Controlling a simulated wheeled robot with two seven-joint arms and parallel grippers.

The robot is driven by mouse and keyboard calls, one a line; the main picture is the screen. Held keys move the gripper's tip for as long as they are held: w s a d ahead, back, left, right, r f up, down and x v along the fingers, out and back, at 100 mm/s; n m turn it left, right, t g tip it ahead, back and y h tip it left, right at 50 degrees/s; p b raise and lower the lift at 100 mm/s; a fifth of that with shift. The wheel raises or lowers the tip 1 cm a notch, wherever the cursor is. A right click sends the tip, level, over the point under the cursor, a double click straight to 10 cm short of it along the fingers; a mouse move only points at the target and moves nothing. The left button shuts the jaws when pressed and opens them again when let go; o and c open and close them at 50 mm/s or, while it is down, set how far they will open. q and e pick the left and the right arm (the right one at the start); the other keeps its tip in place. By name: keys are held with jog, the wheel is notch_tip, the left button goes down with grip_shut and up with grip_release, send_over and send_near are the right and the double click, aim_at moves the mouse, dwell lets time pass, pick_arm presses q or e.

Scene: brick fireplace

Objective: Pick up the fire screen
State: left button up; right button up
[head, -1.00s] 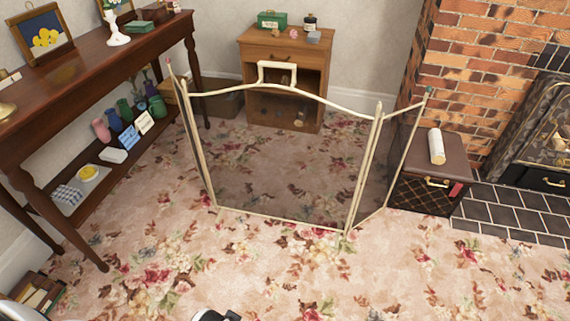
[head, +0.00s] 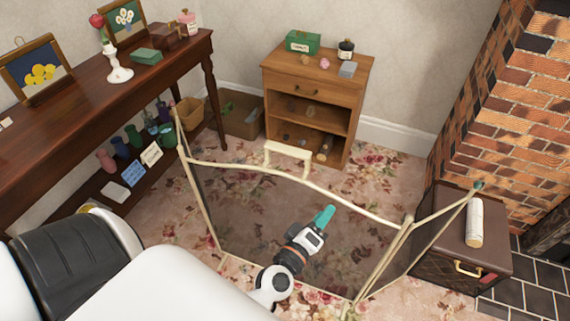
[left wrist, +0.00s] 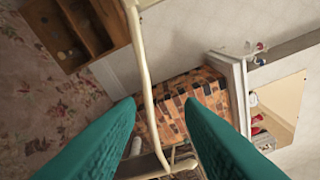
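The fire screen (head: 230,168) stands upright on the floral carpet, with a cream metal frame, dark see-through mesh and folded side panels. A raised handle (head: 288,152) sits on the middle of its curved top rail. My left gripper (head: 326,214) has teal fingers and shows in front of the mesh, near and just below the top rail in the picture. In the left wrist view the fingers (left wrist: 158,103) are apart, and a cream bar of the screen (left wrist: 143,75) runs through the gap between them. No grip on it shows. My right gripper is out of view.
A dark wooden side table (head: 180,55) with frames and ornaments stands at the left. A small wooden cabinet (head: 310,90) is behind the screen. A brown box (head: 450,240) with a white roll on top stands at the right by the brick fireplace (head: 510,110).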

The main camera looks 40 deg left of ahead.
aim_at(292, 151)
pick_arm(q)
jog(key=s+a+r+n+g+y+p, duration=0.2)
jog(key=a+r+n+y+p, duration=0.1)
jog(key=a+r+n+y, duration=0.6)
jog(key=shift+n+h, duration=0.3)
jog(key=shift+n, duration=0.3)
jog(key=x, duration=0.4)
jog(key=f+x, duration=0.1)
jog(key=x, duration=0.3)
jog(key=f+x, duration=0.1)
jog(key=x, duration=0.2)
jog(key=shift+w+f, duration=0.1)
jog(key=shift+w, duration=0.3)
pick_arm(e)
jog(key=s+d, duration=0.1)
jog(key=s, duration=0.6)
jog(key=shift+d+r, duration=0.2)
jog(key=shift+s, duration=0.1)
pick_arm(q)
grip_shut()
jog(key=shift+s, duration=0.1)
jog(key=shift+r, duration=0.25)
